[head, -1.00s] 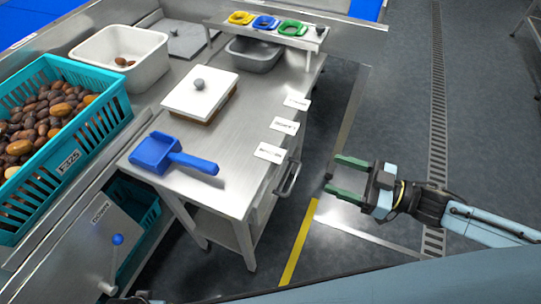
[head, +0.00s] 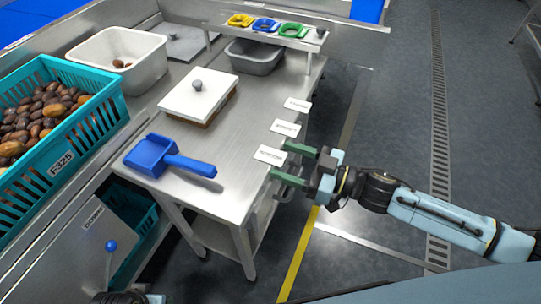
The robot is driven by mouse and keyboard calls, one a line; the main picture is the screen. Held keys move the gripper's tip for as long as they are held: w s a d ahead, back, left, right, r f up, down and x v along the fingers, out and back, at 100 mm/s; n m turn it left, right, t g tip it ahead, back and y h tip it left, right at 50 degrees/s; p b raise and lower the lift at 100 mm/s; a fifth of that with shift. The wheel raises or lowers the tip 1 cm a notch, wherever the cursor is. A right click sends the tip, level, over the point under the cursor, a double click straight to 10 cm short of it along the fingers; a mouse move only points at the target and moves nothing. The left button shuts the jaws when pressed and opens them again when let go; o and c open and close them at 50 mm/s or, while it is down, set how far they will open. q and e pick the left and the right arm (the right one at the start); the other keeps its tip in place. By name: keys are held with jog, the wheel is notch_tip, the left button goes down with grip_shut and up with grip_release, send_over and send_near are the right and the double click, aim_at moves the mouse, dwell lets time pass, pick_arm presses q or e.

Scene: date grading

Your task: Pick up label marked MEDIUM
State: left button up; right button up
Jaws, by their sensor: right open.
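Three white labels lie in a row along the right edge of the steel table: a near label (head: 268,155), a middle label (head: 285,128) and a far label (head: 297,105). Their print is too small to read, so I cannot tell which says MEDIUM. My right gripper (head: 281,160) is open and empty, its green fingers pointing left at the table's right edge. Its fingertips are close to the near label's right side; I cannot tell their height above the table. My left gripper is not in view.
A blue scoop (head: 155,156) and a white lidded box (head: 199,98) stand on the steel table (head: 232,150). A teal crate (head: 88,128) of dates and a white tub (head: 146,70) are at left. A raised shelf (head: 312,40) holds yellow, blue and green rings. Open floor lies right.

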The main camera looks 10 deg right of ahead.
jog(key=c, duration=1)
jog(key=shift+c, duration=0.2)
jog(key=shift+r, duration=0.1)
